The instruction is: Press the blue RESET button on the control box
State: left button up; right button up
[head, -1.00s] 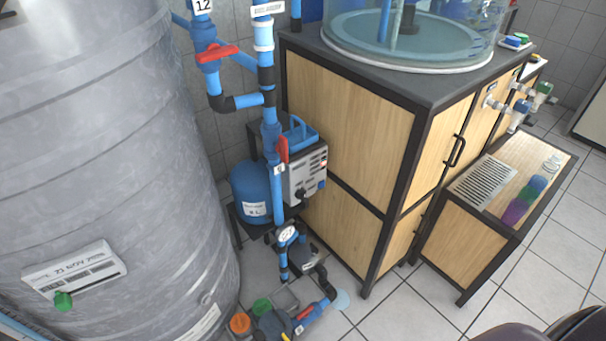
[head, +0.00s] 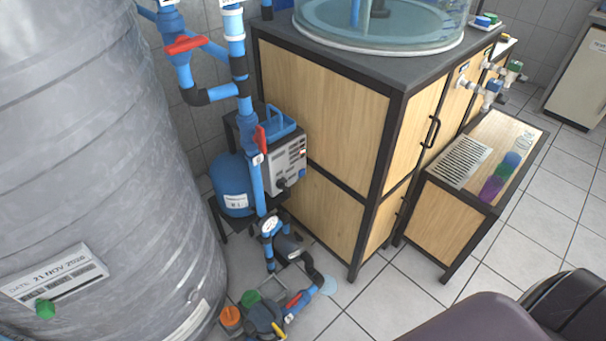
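The control box (head: 285,164) is a grey box behind the blue vertical pipe, beside the wooden cabinet's left side. Small controls show on its front, with a red spot near the upper right and a dark knob low down. Neither of my grippers shows in the head view. A dark rounded part of my own body shows at the lower right.
A large grey tank (head: 90,150) fills the left. Blue pipes with a red valve handle (head: 185,44) stand before the box. A pump (head: 262,318) sits on the floor below. The wooden cabinet (head: 320,110) and a low bench (head: 445,222) stand right. Tiled floor is clear at right.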

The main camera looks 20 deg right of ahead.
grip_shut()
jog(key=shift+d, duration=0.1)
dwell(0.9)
